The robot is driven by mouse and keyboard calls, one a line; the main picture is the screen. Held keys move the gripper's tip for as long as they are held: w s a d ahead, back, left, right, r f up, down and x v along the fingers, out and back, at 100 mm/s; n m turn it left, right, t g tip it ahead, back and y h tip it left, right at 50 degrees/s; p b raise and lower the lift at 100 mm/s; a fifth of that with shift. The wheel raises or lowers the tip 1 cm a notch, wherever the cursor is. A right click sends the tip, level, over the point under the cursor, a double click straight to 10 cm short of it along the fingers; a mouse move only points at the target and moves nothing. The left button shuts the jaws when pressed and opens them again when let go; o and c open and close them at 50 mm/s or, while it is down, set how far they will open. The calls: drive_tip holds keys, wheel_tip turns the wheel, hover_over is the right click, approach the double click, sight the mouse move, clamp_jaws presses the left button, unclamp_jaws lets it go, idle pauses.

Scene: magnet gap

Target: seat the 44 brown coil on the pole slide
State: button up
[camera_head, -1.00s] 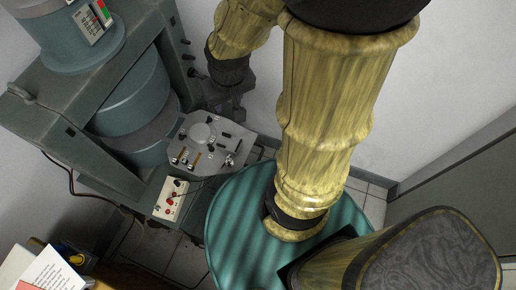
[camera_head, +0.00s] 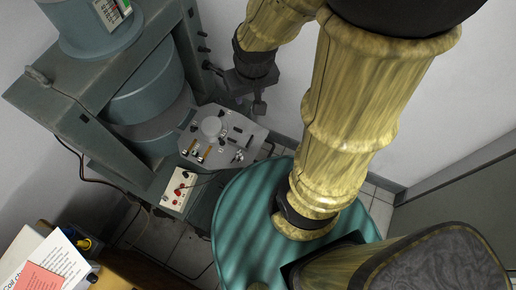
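A light grey plate (camera_head: 245,152) with a round disc (camera_head: 211,127) and several small dark and brass-coloured parts sits on the front of the blue-grey magnet frame. Two small brass-brown pieces (camera_head: 207,154) stand near its front edge. They are too small to read any number, so I cannot tell which thing is the 44 brown coil or which is the pole slide. My gripper (camera_head: 260,106) hangs beyond the plate's back right side, near the wall. Its fingers are dark and small, and I cannot tell whether they hold anything.
The large magnet frame (camera_head: 95,140) fills the left. A white box with red knobs (camera_head: 178,190) is below the plate, with cables. Papers (camera_head: 45,262) lie at the lower left. A wall is close behind my gripper.

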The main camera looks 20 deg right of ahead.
drive_tip(key=w+p+v, duration=0.1)
drive_tip(key=p+v, duration=0.7)
drive_tip(key=shift+w+r, duration=0.2)
drive_tip(key=shift+w, duration=0.2)
drive_tip(key=shift+d, duration=0.1)
drive_tip(key=shift+c, duration=0.2)
